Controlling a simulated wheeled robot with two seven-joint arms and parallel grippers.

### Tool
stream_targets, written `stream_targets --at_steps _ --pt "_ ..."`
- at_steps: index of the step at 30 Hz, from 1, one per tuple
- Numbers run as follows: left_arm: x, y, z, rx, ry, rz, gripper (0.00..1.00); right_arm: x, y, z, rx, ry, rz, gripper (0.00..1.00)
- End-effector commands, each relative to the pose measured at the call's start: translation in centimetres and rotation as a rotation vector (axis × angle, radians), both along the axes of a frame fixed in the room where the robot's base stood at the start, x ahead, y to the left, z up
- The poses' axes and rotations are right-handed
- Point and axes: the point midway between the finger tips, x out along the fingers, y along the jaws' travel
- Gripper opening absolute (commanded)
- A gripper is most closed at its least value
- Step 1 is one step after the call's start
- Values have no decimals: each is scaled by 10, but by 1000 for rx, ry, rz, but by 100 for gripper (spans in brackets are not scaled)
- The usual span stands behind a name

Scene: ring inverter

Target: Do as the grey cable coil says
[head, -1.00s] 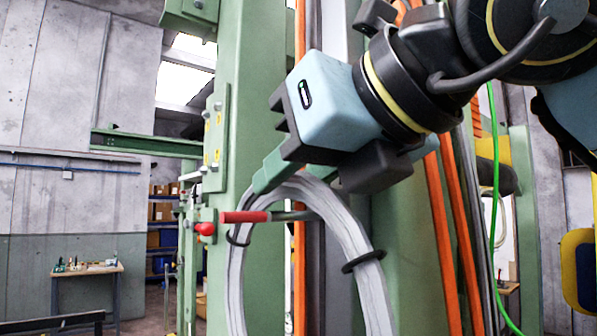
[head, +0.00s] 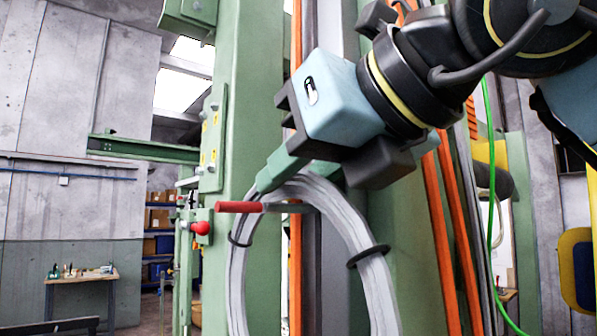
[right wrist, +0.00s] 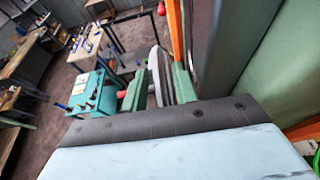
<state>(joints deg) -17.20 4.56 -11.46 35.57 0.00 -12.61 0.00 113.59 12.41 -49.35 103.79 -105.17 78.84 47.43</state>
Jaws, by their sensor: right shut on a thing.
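The grey cable coil (head: 374,280) is a large upright loop with black ties, in the middle of the head view; its bottom is cut off. My right gripper (head: 292,180) is shut on the top of the coil, with its green fingers on either side. In the right wrist view, the coil (right wrist: 157,72) shows between the fingers (right wrist: 158,92). A bar with a red grip (head: 238,207) crosses at the coil's upper opening; I cannot tell whether the coil rests on it. No writing is readable on the coil. My left gripper is not in view.
A green column (head: 248,120) stands close behind the coil, with a red knob (head: 201,228) on its left side. Orange cables (head: 437,230) and a green cable (head: 489,190) run down on the right. A workbench (head: 82,278) stands far left.

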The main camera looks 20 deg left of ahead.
Motion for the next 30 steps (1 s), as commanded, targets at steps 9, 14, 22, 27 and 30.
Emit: stream_targets --at_steps 9,14,22,27,30 --pt "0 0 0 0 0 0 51 0 0 1 3 -3 -1 54" --pt "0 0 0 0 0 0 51 1 -1 1 1 0 -4 54" --pt "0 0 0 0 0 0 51 2 -1 -1 0 3 -6 54" --pt "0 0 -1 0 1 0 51 2 -2 -2 -5 6 -7 54" --pt "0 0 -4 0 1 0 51 -3 -9 1 -3 3 -9 54"
